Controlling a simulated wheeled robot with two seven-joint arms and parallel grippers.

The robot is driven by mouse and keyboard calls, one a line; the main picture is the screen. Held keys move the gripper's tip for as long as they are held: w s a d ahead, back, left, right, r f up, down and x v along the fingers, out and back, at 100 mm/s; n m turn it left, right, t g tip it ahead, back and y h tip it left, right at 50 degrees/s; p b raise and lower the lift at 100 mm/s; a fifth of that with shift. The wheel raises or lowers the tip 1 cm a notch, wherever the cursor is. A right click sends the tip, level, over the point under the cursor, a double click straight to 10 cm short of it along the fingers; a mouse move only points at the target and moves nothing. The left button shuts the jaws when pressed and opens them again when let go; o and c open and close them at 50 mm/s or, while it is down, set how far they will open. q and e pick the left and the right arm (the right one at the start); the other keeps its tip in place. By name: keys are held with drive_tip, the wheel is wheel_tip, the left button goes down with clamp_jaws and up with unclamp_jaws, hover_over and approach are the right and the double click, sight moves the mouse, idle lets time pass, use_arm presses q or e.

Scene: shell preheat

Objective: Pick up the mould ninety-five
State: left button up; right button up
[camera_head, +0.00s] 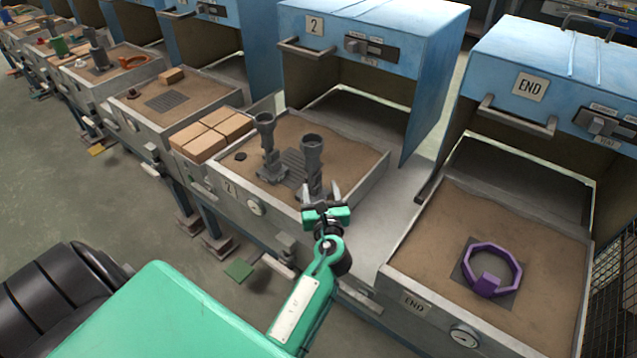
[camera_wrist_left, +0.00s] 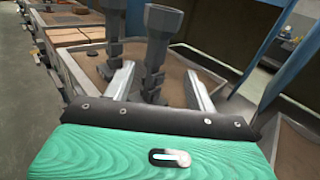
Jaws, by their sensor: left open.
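Two tall dark grey moulds with flared tops stand upright in the sand tray marked 2 (camera_head: 362,184). The nearer right one (camera_head: 312,160) is in front of my left gripper (camera_head: 321,192); the other (camera_head: 267,140) stands further left and back. I can read no number ninety-five on either. My left gripper is open. In the left wrist view, its two fingers (camera_wrist_left: 160,84) spread to either side of the nearer mould (camera_wrist_left: 155,66), whose lower part shows between them. I cannot tell whether they touch it. The other mould (camera_wrist_left: 112,25) is to the left. My right gripper is not seen.
Tan blocks (camera_head: 211,132) lie at tray 2's left edge. A small dark disc (camera_head: 240,156) is on its sand. The END tray (camera_head: 408,262) at right holds a purple ring (camera_head: 517,265) on a dark plate. Blue hoods (camera_head: 400,20) stand behind the trays.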

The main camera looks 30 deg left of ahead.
sight(313, 160)
use_arm(q)
drive_tip(key=p+x, duration=0.1)
drive_tip(key=x, duration=0.7)
drive_tip(key=shift+a+r, duration=0.1)
drive_tip(key=shift+a, duration=0.1)
drive_tip(key=shift+w+a, duration=0.35)
drive_tip(key=x, duration=0.4)
drive_tip(key=shift+w+a+p, duration=0.15)
drive_tip(key=shift+a+p, duration=0.05)
drive_tip(key=shift+p, duration=0.15)
drive_tip(key=shift+w+a, duration=0.1)
clamp_jaws()
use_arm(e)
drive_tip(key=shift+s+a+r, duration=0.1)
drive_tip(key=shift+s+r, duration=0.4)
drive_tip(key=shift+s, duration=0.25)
